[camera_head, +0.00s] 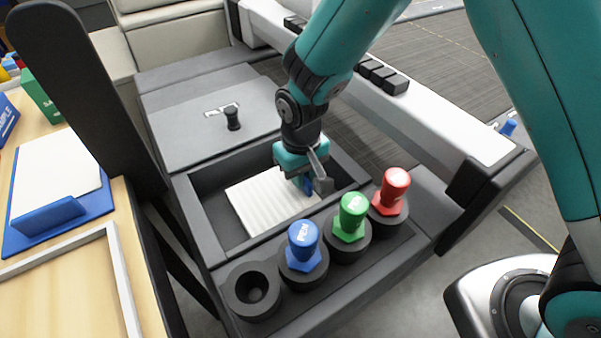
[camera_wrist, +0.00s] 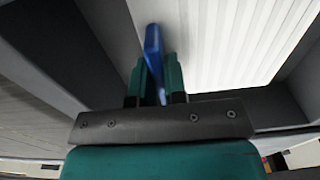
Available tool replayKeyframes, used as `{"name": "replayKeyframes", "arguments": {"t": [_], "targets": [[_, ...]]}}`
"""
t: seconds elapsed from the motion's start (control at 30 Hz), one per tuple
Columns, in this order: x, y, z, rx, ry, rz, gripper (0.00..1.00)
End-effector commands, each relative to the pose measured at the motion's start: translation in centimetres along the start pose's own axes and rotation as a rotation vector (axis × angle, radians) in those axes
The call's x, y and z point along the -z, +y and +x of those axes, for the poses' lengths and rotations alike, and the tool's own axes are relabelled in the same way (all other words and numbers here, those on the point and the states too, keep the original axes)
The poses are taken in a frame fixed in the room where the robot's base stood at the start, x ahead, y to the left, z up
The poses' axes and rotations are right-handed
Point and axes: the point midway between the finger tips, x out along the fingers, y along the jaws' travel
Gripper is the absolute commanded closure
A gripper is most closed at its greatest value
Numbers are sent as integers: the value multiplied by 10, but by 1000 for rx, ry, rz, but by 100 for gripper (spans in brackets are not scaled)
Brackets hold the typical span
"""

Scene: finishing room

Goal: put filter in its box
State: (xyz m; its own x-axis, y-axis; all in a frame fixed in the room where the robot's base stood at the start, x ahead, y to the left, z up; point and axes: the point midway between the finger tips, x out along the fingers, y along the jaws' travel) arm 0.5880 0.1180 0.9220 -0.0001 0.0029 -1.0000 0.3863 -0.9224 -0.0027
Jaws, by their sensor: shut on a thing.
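The filter (camera_head: 268,203) is a white pleated panel within the walls of an open dark grey box (camera_head: 207,215). In the wrist view the filter (camera_wrist: 235,40) fills the upper right. A blue tab (camera_wrist: 153,50) stands at the filter's near edge. My gripper (camera_head: 306,184) reaches down into the box at the filter's right end. Its two fingers (camera_wrist: 155,75) are shut on the blue tab. I cannot tell whether the filter's underside rests on the box floor, since it is hidden.
Blue (camera_head: 303,240), green (camera_head: 351,214) and red (camera_head: 394,186) knobs stand in round holders along the box's front; another holder (camera_head: 253,290) is empty. A grey lid with a knob (camera_head: 232,118) lies behind. A wooden table with a blue-edged white board (camera_head: 60,175) is left.

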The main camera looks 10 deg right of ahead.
Motion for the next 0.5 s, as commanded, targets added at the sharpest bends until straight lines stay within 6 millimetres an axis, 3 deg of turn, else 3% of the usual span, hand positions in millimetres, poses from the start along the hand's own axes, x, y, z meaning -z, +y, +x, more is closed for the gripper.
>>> {"name": "replayKeyframes", "arguments": {"t": [0.03,0.1,0.13,0.5], "targets": [[0,0,1,0,0,0,81],[0,0,0,0,0,0,64],[0,0,0,0,0,0,62],[0,0,-8,0,2,0,62]]}}
